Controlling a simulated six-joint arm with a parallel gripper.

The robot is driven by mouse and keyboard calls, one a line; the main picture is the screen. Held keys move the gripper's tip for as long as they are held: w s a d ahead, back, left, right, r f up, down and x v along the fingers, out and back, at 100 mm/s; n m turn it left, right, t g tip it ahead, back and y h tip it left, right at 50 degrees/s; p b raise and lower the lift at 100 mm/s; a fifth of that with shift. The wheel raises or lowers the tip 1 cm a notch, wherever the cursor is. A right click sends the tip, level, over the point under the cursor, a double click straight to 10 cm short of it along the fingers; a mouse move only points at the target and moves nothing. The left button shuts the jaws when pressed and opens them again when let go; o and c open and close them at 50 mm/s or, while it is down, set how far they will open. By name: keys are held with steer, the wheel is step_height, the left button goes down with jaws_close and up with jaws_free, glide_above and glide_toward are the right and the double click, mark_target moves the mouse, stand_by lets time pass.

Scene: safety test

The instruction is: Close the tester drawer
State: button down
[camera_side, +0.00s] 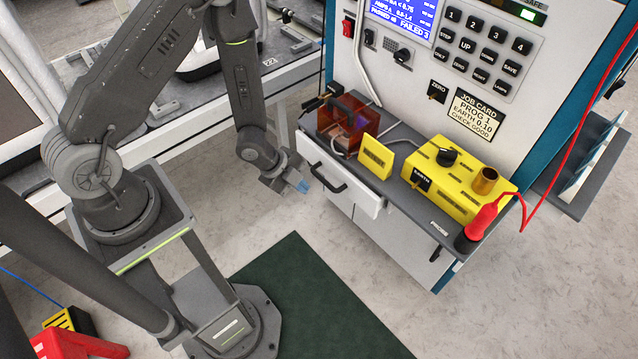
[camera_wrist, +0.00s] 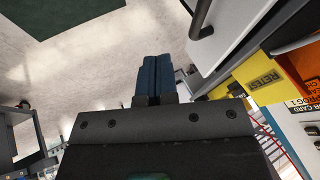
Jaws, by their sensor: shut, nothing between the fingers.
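The tester drawer (camera_side: 368,196) has a white front and a black bar handle (camera_side: 328,180). It stands out from the cabinet below the grey worktop, so it is partly open. My gripper (camera_side: 303,187) is just left of the handle, in front of the drawer, with blue fingertips pressed together and empty. In the wrist view the shut blue fingers (camera_wrist: 154,78) point up the picture. The handle (camera_wrist: 203,18) and the pale drawer front (camera_wrist: 232,28) show to their right, with a visible gap. I see no contact with the drawer. The drawer's inside is hidden.
The tester (camera_side: 425,75) stands behind the worktop. On the worktop are an orange see-through cover (camera_side: 348,122), a yellow sign (camera_side: 376,158), a yellow box (camera_side: 455,185) and a red probe (camera_side: 482,222) with a red cable. A green mat (camera_side: 310,300) lies on open floor in front.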

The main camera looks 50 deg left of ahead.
mark_target(339, 183)
steer(key=w+d+f, duration=0.1)
steer(key=w+f, duration=0.2)
steer(key=w, duration=0.2)
steer(key=shift+f, duration=0.15)
steer(key=shift+w, duration=0.2)
steer(key=shift+w, duration=2.05)
